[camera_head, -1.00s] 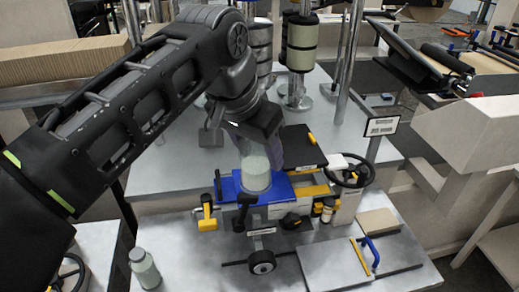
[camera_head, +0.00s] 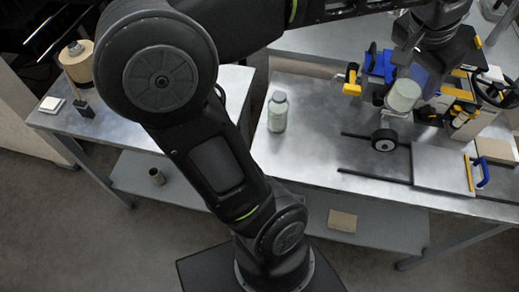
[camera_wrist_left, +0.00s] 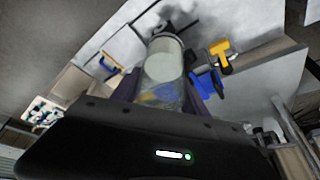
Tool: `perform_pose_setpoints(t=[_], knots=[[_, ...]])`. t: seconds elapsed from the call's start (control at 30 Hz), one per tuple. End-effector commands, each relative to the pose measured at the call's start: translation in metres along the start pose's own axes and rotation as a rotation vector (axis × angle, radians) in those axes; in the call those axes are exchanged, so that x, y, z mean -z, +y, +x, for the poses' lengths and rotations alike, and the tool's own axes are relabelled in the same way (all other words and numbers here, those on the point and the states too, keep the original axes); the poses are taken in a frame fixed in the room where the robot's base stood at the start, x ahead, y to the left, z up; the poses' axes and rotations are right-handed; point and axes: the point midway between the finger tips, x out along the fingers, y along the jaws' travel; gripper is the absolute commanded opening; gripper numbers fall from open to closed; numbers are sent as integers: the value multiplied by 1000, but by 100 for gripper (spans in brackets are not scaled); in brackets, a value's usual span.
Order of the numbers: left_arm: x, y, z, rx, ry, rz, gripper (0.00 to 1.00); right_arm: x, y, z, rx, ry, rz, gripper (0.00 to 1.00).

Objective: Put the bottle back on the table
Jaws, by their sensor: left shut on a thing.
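My left gripper (camera_head: 424,78) is shut on a pale green, see-through bottle (camera_head: 403,95). It holds the bottle tilted, in front of the blue and yellow machine parts and just behind the black wheel in the head view. Whether the bottle touches anything is unclear. In the left wrist view the held bottle (camera_wrist_left: 164,68) sits between the two dark fingers, its pale round end pointing away. A second pale green bottle (camera_head: 278,112) with a grey cap stands upright on the metal table (camera_head: 310,145), left of the held one. My right gripper is not in view.
A blue block (camera_head: 376,62) and yellow clamp (camera_head: 352,80) stand beside the held bottle. The table around the standing bottle is mostly clear.

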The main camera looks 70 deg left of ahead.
Motion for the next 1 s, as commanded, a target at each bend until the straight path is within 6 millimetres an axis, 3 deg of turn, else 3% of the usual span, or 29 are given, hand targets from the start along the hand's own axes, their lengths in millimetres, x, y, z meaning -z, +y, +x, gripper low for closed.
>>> perform_pose_setpoints(t=[0.27, 0.5, 0.6, 0.7, 1.0], knots=[[33, 46, 77, -21, -5, 45, 0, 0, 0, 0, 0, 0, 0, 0], [61, 108, 166, -67, 3, 93, 0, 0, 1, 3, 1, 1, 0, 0], [67, 126, 196, -74, 7, 109, 0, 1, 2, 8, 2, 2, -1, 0], [68, 132, 209, -73, 11, 112, 0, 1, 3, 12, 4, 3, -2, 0], [70, 132, 211, -71, 11, 111, 0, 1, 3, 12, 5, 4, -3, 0]])
